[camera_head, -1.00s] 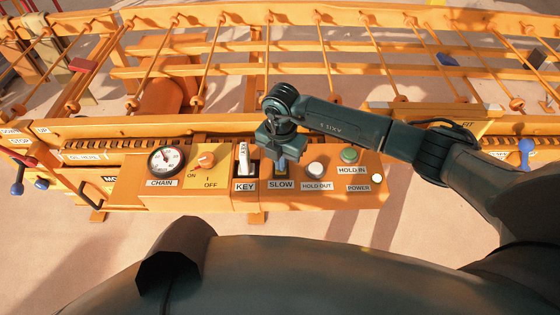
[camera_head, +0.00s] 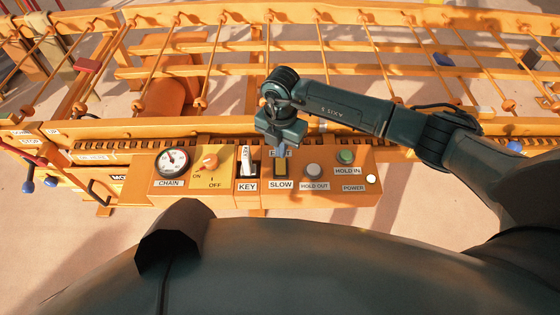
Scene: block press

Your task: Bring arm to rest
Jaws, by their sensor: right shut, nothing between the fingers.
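My right arm comes in from the right, and its gripper (camera_head: 281,150) points down over the control panel (camera_head: 228,198). The gripper is shut and empty. Its tip is at the upper part of the yellow-framed SLOW switch (camera_head: 281,172) in the picture. I cannot tell whether it touches the switch. A label above the switch is partly hidden behind the gripper. My left gripper is not in view.
The orange panel carries a CHAIN dial (camera_head: 172,162), an orange ON/OFF knob (camera_head: 211,161), a KEY switch (camera_head: 246,158), a grey HOLD OUT button (camera_head: 314,171) and a green HOLD IN button (camera_head: 346,157). Orange rails and slanted rods (camera_head: 324,50) lie behind.

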